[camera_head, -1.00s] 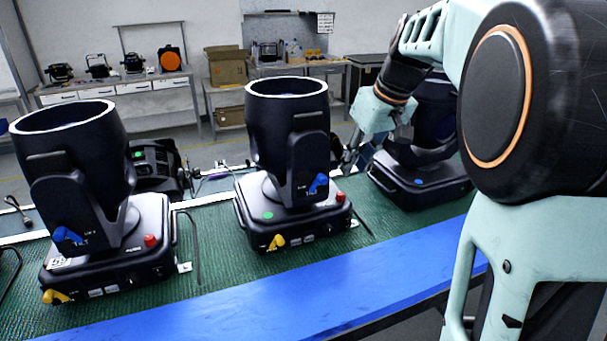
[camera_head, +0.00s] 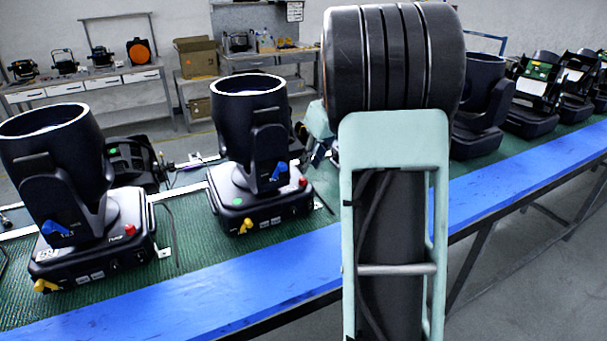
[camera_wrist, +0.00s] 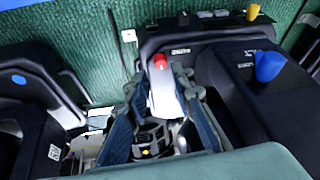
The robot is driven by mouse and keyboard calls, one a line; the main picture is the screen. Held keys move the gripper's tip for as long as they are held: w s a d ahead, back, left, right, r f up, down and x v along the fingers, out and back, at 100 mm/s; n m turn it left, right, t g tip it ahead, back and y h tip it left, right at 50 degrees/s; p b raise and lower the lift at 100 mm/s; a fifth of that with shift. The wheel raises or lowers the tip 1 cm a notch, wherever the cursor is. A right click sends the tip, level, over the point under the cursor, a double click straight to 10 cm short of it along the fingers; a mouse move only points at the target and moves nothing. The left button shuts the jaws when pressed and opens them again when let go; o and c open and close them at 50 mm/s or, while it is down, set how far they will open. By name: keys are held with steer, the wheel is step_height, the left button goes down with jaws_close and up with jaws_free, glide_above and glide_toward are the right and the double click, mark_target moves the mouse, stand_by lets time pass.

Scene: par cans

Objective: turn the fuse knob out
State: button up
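The red fuse knob (camera_wrist: 160,62) sits on the dark base of a par can (camera_wrist: 168,38), in the upper middle of the wrist view. My gripper (camera_wrist: 162,88) reaches up toward it with its fingers spread, and the knob lies at about the fingertip gap. A pale strip shows between the fingers just below the knob; contact cannot be told. In the head view a red knob (camera_head: 303,181) shows on the right corner of the middle par can (camera_head: 252,130). My gripper (camera_head: 316,158) is beside that can, partly hidden by my arm.
A blue lever (camera_wrist: 268,66) and a yellow knob (camera_wrist: 253,12) are on the same can. Another base with a blue dot (camera_wrist: 18,79) stands close at left. Another par can (camera_head: 55,160) stands at left on the green mat. The blue bench edge (camera_head: 230,285) runs in front.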

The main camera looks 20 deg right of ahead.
mark_target(303, 179)
steer(key=x, duration=0.5)
steer(key=shift+f, duration=0.2)
jaws_close()
